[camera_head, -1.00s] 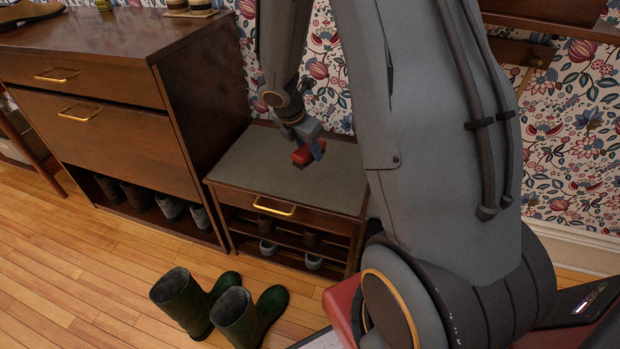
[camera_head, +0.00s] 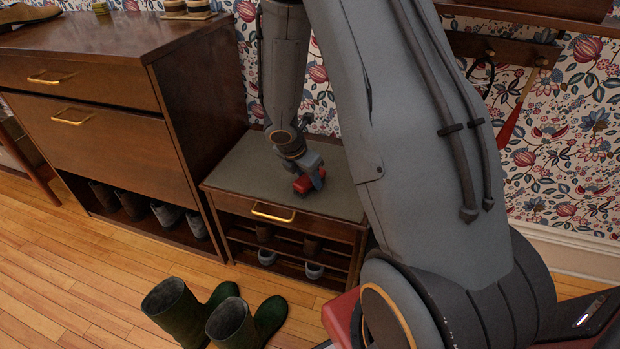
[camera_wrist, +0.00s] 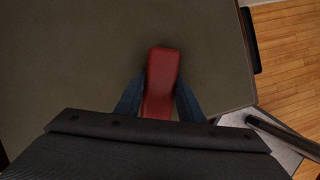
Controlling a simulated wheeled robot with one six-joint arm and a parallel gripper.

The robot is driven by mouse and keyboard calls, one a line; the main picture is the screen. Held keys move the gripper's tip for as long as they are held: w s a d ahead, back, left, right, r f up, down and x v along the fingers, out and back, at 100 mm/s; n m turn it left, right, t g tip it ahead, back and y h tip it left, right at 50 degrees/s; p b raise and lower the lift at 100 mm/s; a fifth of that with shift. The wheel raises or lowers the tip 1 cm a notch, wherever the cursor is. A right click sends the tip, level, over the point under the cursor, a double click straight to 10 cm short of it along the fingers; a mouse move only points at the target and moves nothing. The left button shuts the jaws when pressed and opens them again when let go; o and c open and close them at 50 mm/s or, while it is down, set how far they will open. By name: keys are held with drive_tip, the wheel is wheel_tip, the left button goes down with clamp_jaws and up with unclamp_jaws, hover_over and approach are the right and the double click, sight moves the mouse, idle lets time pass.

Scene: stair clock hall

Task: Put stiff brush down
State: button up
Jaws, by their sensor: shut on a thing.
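The stiff brush shows as a red block (camera_head: 303,184) in the head view and a long red back (camera_wrist: 160,75) in the wrist view. My gripper (camera_head: 310,178) is shut on it, with a blue finger on each side in the wrist view (camera_wrist: 159,103). The brush is low over the grey padded top (camera_head: 236,172) of a small wooden shoe bench. I cannot tell whether it touches the top. Its bristles are hidden.
A tall dark wood cabinet (camera_head: 183,110) stands directly left of the bench. Green boots (camera_head: 180,308) stand on the floor in front. Shoes sit on the shelves below the bench top. The grey top around the brush is clear.

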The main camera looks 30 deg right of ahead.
drive_tip(key=shift+f, duration=0.15)
drive_tip(key=o, duration=0.9)
drive_tip(key=shift+o, duration=0.2)
drive_tip(key=p+v, duration=0.4)
drive_tip(key=v, duration=0.8)
drive_tip(key=s+a+r+m+g+y, duration=0.1)
drive_tip(key=s+a+r+m+y, duration=0.1)
drive_tip(key=s+a+r+m, duration=0.6)
drive_tip(key=s+a+r+m+y, duration=0.2)
drive_tip(key=s+a+r+m, duration=0.6)
drive_tip(key=s+m, duration=0.4)
drive_tip(key=s, duration=0.3)
drive_tip(key=shift+r+g+y, duration=0.3)
drive_tip(key=shift+g+y, duration=0.1)
